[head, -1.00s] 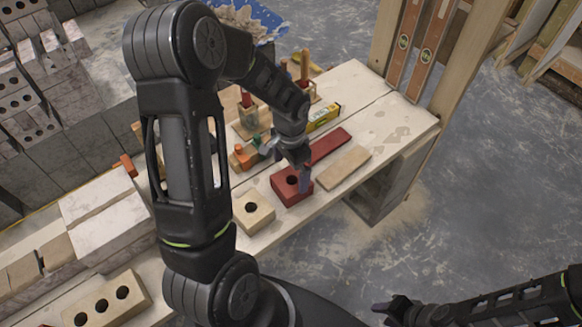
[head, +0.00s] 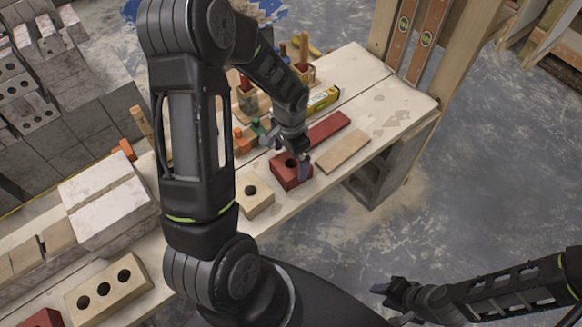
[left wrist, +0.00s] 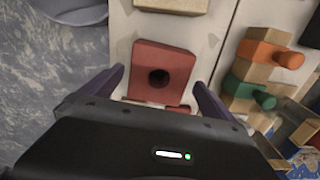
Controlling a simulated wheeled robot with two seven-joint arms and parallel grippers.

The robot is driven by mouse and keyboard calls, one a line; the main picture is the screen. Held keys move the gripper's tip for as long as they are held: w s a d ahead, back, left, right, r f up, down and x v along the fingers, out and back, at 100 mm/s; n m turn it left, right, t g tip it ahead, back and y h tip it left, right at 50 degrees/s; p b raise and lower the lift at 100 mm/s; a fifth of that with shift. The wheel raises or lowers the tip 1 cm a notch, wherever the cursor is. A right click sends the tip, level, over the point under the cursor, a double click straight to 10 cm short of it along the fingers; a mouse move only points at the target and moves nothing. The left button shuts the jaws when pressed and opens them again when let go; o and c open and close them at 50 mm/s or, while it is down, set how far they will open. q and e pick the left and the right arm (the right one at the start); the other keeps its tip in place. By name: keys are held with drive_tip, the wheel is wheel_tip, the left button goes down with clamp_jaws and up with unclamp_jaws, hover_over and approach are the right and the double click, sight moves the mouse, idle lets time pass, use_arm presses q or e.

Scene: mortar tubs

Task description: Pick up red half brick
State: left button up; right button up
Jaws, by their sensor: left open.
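The red half brick (head: 283,178) lies on the plank bench, with one round hole in its top. It also shows in the left wrist view (left wrist: 180,65), between the two fingers and apart from both. My left gripper (head: 301,165) is open at the brick, one finger showing by its right side.
A cream half brick (head: 262,204) lies just left of the red one. A flat red piece (head: 328,128) and a tan slab (head: 343,152) lie beyond it. Orange (left wrist: 275,52) and green (left wrist: 250,85) handled tools are close on the right in the wrist view.

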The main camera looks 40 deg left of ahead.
sight(291, 163)
use_arm(q)
wheel_tip(291, 163, down, 5)
drive_tip(key=shift+w+f+p, duration=0.1)
drive_tip(key=shift+p, duration=0.2)
drive_tip(key=shift+d, duration=0.1)
idle(0.3)
drive_tip(key=c, duration=2)
